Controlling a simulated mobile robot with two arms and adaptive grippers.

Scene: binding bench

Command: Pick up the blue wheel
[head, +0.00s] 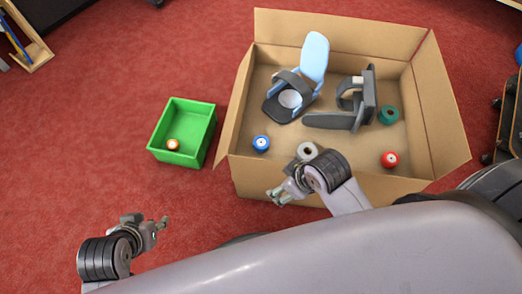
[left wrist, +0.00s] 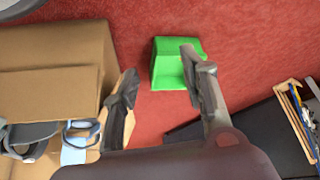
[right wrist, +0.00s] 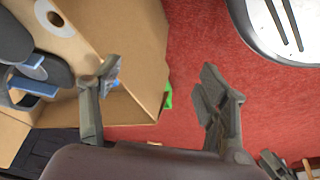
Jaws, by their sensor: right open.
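The blue wheel (head: 261,143) lies inside the cardboard box (head: 345,180), near its front left corner. In the right wrist view a small blue patch (right wrist: 117,84) shows beside one finger, mostly hidden; it is likely the wheel. My right gripper (head: 276,195) is open and empty over the box's front wall, in front of the wheel and apart from it. Its fingers stand wide apart in the right wrist view (right wrist: 160,85). My left gripper (head: 160,225) is open and empty, left of the box; its spread fingers show in the left wrist view (left wrist: 160,70).
The box also holds a white roll (head: 306,151), a red wheel (head: 389,159), a teal wheel (head: 388,115) and two chair-like objects, one light blue (head: 314,58) and one grey (head: 340,121). A green bin (head: 201,145) with an orange wheel (head: 173,144) stands left on red carpet.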

